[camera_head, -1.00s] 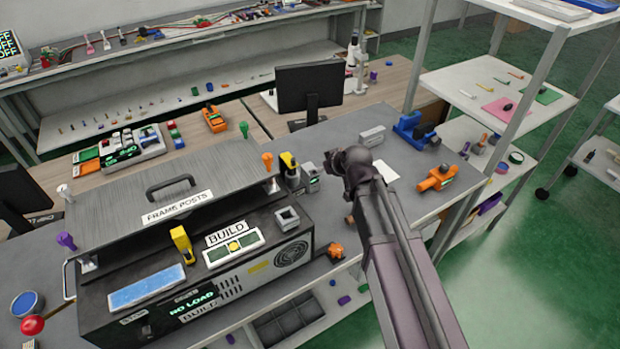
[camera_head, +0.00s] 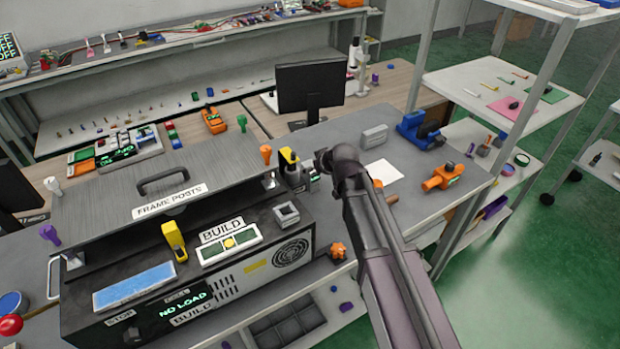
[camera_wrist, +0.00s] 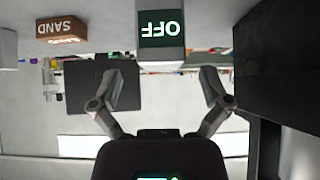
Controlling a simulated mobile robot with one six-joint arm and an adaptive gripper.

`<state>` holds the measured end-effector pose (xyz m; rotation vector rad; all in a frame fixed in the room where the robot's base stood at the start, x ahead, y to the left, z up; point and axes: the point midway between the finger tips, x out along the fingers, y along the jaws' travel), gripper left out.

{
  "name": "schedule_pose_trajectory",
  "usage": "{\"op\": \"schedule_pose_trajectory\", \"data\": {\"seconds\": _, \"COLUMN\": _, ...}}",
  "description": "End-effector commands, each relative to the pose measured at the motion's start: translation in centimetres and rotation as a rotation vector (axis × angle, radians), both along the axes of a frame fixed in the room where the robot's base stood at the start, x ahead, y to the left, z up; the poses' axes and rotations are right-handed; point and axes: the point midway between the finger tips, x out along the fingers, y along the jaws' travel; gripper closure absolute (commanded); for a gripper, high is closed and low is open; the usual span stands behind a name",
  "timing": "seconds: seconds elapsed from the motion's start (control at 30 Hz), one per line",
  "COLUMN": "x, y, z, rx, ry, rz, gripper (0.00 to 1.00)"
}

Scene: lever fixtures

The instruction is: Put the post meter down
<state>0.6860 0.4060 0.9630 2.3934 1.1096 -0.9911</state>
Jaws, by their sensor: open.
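A small grey block with a dark face reading OFF, which I take to be the post meter (camera_wrist: 162,28), shows upside down at the top middle of the wrist view. It appears to rest on the grey bench surface. My gripper (camera_wrist: 165,70) is open, with one finger to each side of the meter's line. The meter lies at or just beyond the fingertips; I cannot tell whether it is partly between them. I see no finger contact. In the head view a small grey piece with a green display (camera_head: 313,174) shows beside my wrist, which hides most of my gripper.
The dark frame-post machine (camera_head: 200,285) stands close left, with a yellow-and-black device (camera_head: 289,162) at its back corner. A brown SAND block (camera_wrist: 61,29) is off to one side. A monitor (camera_head: 311,88) stands behind. A white sheet (camera_head: 384,172) and orange fixture (camera_head: 442,177) lie right.

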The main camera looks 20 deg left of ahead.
Motion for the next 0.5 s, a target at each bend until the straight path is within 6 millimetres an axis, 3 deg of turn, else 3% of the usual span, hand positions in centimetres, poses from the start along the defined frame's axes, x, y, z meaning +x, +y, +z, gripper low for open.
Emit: {"op": "schedule_pose_trajectory", "data": {"seconds": 0.5, "x": 0.6, "y": 0.6, "z": -1.0, "rx": 0.000, "ry": 0.000, "rz": 0.000, "gripper": 0.03}}
